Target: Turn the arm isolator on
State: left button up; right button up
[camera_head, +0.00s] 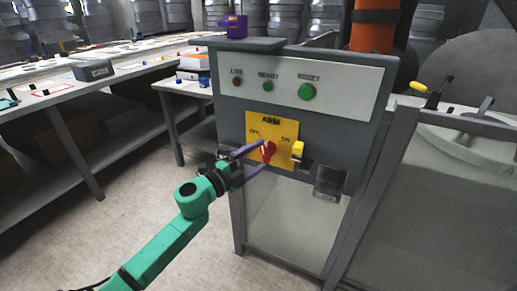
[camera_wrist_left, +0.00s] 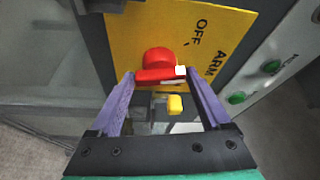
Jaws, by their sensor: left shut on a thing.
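The arm isolator is a red rotary handle (camera_head: 268,150) on a yellow plate (camera_head: 257,127) marked ARM, OFF and ON, on the front of a grey cabinet. In the left wrist view, the red handle (camera_wrist_left: 158,66) has a white mark at its right end, on the side of the OFF lettering. My left gripper (camera_head: 256,158) reaches the handle from the left. Its purple fingers (camera_wrist_left: 158,80) are on either side of the handle and shut on it. The exact pointing of the handle is hard to tell in the head view. My right gripper is not in view.
A yellow knob or padlock-like part (camera_head: 297,149) sits close to the right of the handle. Above are a red LIVE lamp (camera_head: 237,82) and green buttons (camera_head: 307,92). A purple object (camera_head: 235,26) stands on the cabinet top. A cluttered bench (camera_head: 60,92) is at left; floor between is clear.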

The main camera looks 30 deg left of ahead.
pick_arm(q)
jog(key=shift+r+m+g+p, duration=0.4)
jog(key=shift+r+m+p, duration=0.05)
jog(key=shift+m+p, duration=0.5)
jog(key=m+p, duration=0.2)
jog(key=p, duration=0.1)
jog(key=m+g+y+p, duration=0.1)
jog(key=m+p, duration=0.1)
jog(key=p, duration=0.2)
jog(key=m+g+y+p, duration=0.1)
jog(key=m+p, duration=0.2)
jog(key=p, duration=0.1)
jog(key=shift+d+r, duration=0.15)
jog(key=shift+r, duration=0.15)
jog(key=shift+g+y+p, duration=0.3)
jog(key=shift+p, duration=0.4)
jog(key=shift+f+m+p, duration=0.2)
jog(key=shift+m+p, duration=0.1)
jog(key=shift+m, duration=0.05)
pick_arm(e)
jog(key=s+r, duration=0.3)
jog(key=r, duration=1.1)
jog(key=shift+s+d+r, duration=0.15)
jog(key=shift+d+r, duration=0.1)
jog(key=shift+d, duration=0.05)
pick_arm(q)
jog(key=o, duration=1.2)
jog(key=shift+s, duration=0.1)
